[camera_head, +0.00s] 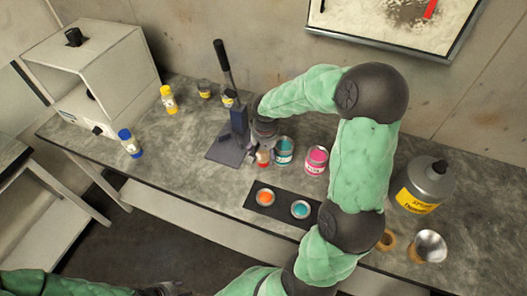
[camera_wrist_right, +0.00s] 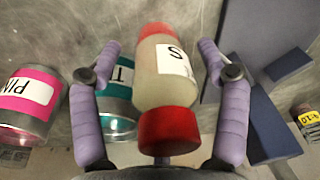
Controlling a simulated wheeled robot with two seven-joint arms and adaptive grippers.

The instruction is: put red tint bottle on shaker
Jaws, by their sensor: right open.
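The red tint bottle (camera_wrist_right: 165,75), pale with a white label and red ends, is between the fingers of my right gripper (camera_wrist_right: 165,85) in the wrist view. A gap shows on each side of it, so the gripper is open around it. In the head view my right gripper (camera_head: 263,143) hides most of the bottle; a little red (camera_head: 263,158) shows below. A white box-shaped machine (camera_head: 120,65) with a black knob stands at the back left. I cannot tell whether it is the shaker. My left gripper (camera_head: 165,289) is partly in view at the bottom edge.
A dark blue lever stand (camera_head: 238,130) is close left of my right gripper. Teal (camera_head: 284,150) and pink (camera_head: 315,160) cans stand to its right. A black mat (camera_head: 282,207) holds open cups. Yellow (camera_head: 168,99) and blue-capped (camera_head: 130,143) bottles stand left. The front-left table is clear.

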